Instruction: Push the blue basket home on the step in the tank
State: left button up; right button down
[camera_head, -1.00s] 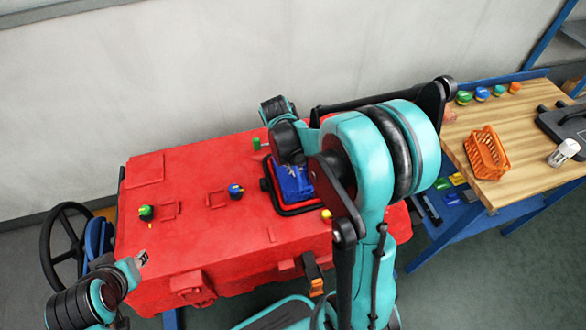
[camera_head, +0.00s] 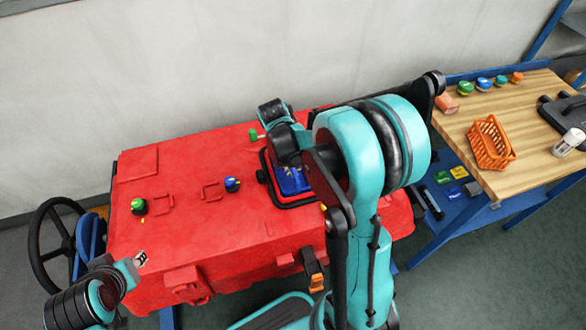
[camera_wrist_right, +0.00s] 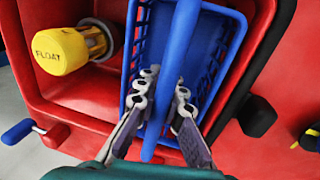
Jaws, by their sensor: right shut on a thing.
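The blue basket (camera_head: 290,181) sits inside the open, black-rimmed hatch of the red tank (camera_head: 190,235). In the right wrist view the blue basket (camera_wrist_right: 213,65) shows slotted walls and a bar handle running along its middle. My right gripper (camera_wrist_right: 165,97) is shut on that handle, one finger on each side. The step under the basket is hidden, so I cannot tell how it rests. A yellow knob marked FLOAT (camera_wrist_right: 62,51) is inside the opening, left of the basket. My left gripper (camera_head: 141,258) is empty near the tank's front left edge; its jaws are too small to judge.
Green (camera_head: 138,206) and blue (camera_head: 232,184) caps stand on the tank top. A wooden bench (camera_head: 530,100) at right holds an orange basket (camera_head: 490,143), several coloured knobs and a clear jar (camera_head: 569,142). A black handwheel (camera_head: 38,245) is at left. My right arm covers the hatch's right side.

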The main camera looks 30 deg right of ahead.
aim_at(293, 181)
jog(key=shift+f+b, duration=0.6)
jog(key=shift+f, duration=0.1)
dwell(0.3)
jog(key=shift+f+b, duration=0.55)
jog(key=shift+f, duration=0.15)
jog(key=shift+s, duration=0.1)
jog(key=shift+f+b, duration=0.4)
jog(key=shift+f, duration=0.05)
jog(key=shift+f+b, duration=0.4)
jog(key=shift+f, duration=0.05)
dwell(0.3)
jog(key=shift+r, duration=0.15)
dwell(0.5)
